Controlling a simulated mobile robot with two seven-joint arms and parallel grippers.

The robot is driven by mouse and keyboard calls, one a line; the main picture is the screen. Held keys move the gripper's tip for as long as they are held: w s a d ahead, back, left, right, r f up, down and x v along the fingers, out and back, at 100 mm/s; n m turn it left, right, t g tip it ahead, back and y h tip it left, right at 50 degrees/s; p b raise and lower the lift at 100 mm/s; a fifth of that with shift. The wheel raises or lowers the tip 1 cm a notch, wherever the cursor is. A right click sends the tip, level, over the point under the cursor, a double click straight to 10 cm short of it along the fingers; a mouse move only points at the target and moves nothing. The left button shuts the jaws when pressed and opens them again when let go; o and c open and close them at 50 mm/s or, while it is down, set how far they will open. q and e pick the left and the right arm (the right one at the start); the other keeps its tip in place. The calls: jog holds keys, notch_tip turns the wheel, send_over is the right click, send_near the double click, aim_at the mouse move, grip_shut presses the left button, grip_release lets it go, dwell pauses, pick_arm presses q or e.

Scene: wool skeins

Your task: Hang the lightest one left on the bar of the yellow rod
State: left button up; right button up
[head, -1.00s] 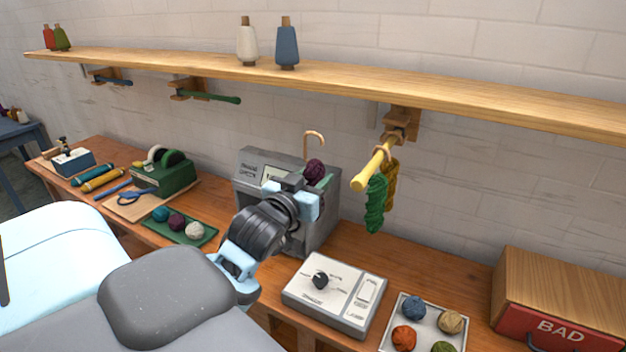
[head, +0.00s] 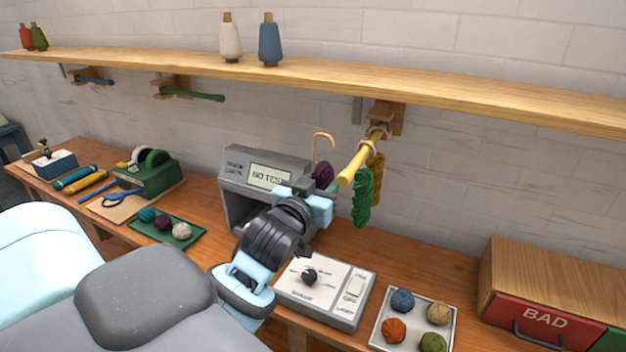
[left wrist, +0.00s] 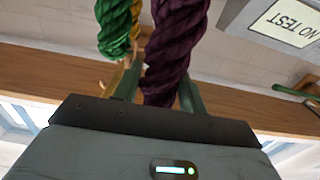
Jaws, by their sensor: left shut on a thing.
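My left gripper (head: 316,196) is shut on a dark purple skein (head: 323,174) and holds it up in front of the grey tester. A tan hook (head: 323,138) stands up above the skein. In the left wrist view the purple skein (left wrist: 172,50) passes between the fingers (left wrist: 158,88). The yellow rod (head: 358,162) juts out from under the shelf, just right of the purple skein, which looks apart from it. A green skein (head: 364,196) and a mustard skein (head: 376,172) hang on the rod by hooks. My right gripper is not in view.
A blue rod (head: 95,80) and a green rod (head: 195,95) under the wooden shelf (head: 180,70) are empty. The grey tester (head: 240,180) reads NO TEST. A dial box (head: 340,305), a tray of yarn balls (head: 378,335) and a BAD box (head: 500,270) stand on the bench.

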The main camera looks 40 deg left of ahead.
aim_at(360, 189)
pick_arm(q)
jog(key=shift+w+d, duration=0.25)
jog(key=shift+d, duration=0.9)
jog(key=shift+w+d, duration=0.3)
jog(key=shift+d, duration=0.8)
jog(key=shift+w+d, duration=0.25)
jog(key=shift+d, duration=0.9)
notch_tip(360, 189, down, 2)
jog(key=shift+b, duration=0.35)
jog(key=shift+f, duration=0.25)
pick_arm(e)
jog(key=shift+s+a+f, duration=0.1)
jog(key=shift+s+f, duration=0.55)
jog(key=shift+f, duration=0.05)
pick_arm(q)
jog(key=shift+a, duration=0.1)
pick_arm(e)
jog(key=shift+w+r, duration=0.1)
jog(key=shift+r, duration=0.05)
pick_arm(q)
jog(key=o, duration=1)
jog(key=shift+o, duration=0.3)
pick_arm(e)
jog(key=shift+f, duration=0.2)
pick_arm(q)
jog(key=shift+s, duration=0.1)
